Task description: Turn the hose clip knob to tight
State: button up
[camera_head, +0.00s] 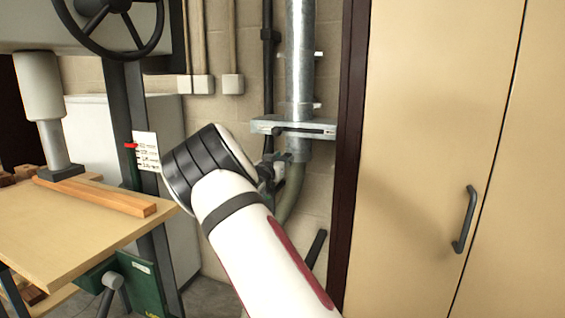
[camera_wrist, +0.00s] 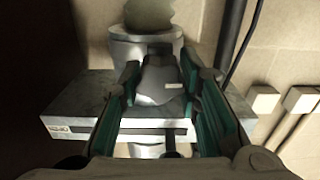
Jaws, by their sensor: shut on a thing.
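In the wrist view, the grey hose clip knob (camera_wrist: 160,82) sits between the green-padded fingers of my gripper (camera_wrist: 160,72), which is shut on it. The knob has a small pale mark on its side. Behind it are the grey pipe end (camera_wrist: 125,48) and the pale green hose (camera_wrist: 148,12). In the head view, my gripper (camera_head: 268,174) is at the hose (camera_head: 291,195), just below the metal bracket (camera_head: 265,124); my arm hides much of it. The knob's turn position cannot be read.
A metal duct (camera_head: 299,60) runs up the wall. A tall beige cabinet (camera_head: 420,120) stands at right. At left are a machine with a black handwheel (camera_head: 112,22) and a wooden table (camera_head: 60,225) bearing a wood strip (camera_head: 100,198). A dark cable (camera_wrist: 243,45) runs near my gripper.

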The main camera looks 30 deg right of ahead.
jog(key=m+b, duration=0.4)
jog(key=shift+d+f+m, duration=0.1)
jog(key=shift+f+m, duration=0.05)
jog(key=shift+m, duration=0.15)
jog(key=m+b, duration=0.3)
jog(key=m, duration=0.1)
jog(key=shift+s+b, duration=0.1)
jog(key=shift+b, duration=0.3)
jog(key=m+b, duration=0.4)
jog(key=m, duration=0.1)
jog(key=shift+f, duration=0.15)
jog(key=m+b, duration=0.3)
jog(key=m, duration=0.1)
jog(key=shift+m+b, duration=0.3)
jog(key=shift+b, duration=0.05)
jog(key=o, duration=1.2)
jog(key=shift+c, duration=0.2)
jog(key=shift+s, duration=0.1)
